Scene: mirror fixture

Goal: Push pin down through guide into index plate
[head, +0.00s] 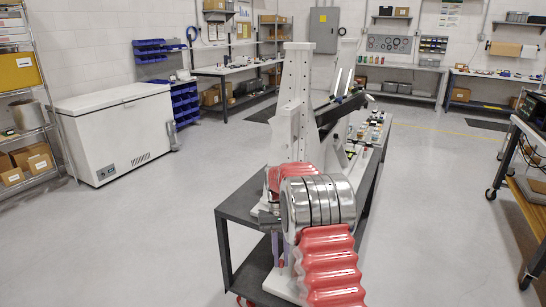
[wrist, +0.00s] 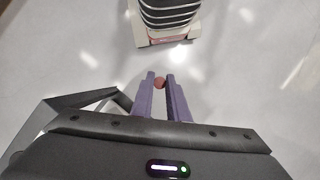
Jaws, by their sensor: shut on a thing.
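My gripper (wrist: 160,76) has two purple fingers, shut on a small reddish-brown round thing (wrist: 159,83), which appears to be the pin. Only its rounded end shows between the fingertips in the wrist view. In the head view the purple fingers are small and mostly hidden behind my red and silver arm, low in the middle by the front of the grey table. The white upright fixture (head: 297,95) stands on this table, behind my arm. I cannot make out the guide or the index plate in either view.
The dark grey table (head: 235,205) runs back from my arm, with small items (head: 372,130) at its far right. A white chest freezer (head: 115,130) stands at the left. A wheeled cart (head: 530,185) is at the right edge. The floor on both sides is open.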

